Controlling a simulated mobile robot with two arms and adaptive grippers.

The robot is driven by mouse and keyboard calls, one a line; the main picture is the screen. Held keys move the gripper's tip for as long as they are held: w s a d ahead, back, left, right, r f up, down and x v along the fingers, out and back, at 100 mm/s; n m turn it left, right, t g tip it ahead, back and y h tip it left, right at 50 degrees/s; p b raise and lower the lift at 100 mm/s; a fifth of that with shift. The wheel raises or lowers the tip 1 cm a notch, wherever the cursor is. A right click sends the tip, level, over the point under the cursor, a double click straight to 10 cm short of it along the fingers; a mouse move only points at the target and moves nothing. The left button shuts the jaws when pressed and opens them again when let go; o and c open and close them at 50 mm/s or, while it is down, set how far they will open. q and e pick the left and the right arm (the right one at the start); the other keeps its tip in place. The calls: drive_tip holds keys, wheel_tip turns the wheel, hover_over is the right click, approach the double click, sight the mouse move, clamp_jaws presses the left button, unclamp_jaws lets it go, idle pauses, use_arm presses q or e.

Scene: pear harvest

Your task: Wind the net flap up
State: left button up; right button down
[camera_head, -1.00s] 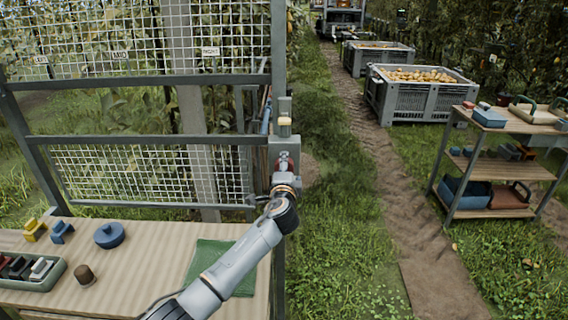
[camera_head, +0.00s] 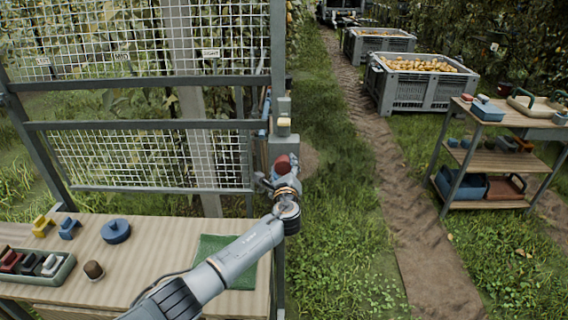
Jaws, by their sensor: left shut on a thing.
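The net flap (camera_head: 150,160) is a grey-framed panel of white mesh hanging in the lower opening of the grey frame. Its bottom bar is a little above the table. A winch box (camera_head: 283,148) is on the frame's right post, with a red crank handle (camera_head: 283,164) at its front. My left gripper (camera_head: 282,180) is at the crank handle and shut on it; the wrist hides part of the crank and fingers. My right gripper is not in view.
A shelf cart (camera_head: 500,160) stands right. Crates of pears (camera_head: 420,90) line the dirt path. Grass right of the post is clear.

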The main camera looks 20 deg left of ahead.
use_arm(q)
drive_tip(key=m+p, duration=0.1)
drive_tip(key=m, duration=0.2)
drive_tip(key=shift+m, duration=0.3)
drive_tip(key=m+p, duration=0.2)
drive_tip(key=m, duration=0.1)
drive_tip(key=shift+s+f+m, duration=0.1)
drive_tip(key=shift+m, duration=0.2)
drive_tip(key=m+p, duration=0.2)
drive_tip(key=m, duration=0.4)
drive_tip(key=shift+t, duration=0.4)
drive_tip(key=m+p, duration=0.1)
drive_tip(key=m, duration=0.3)
drive_tip(key=shift+a+p, duration=0.1)
drive_tip(key=shift+p, duration=0.3)
drive_tip(key=m+p, duration=0.1)
drive_tip(key=m, duration=0.2)
drive_tip(key=shift+m, duration=0.4)
drive_tip(key=m+p, duration=0.2)
drive_tip(key=m, duration=0.4)
drive_tip(key=shift+t, duration=0.3)
drive_tip(key=shift+m, duration=0.4)
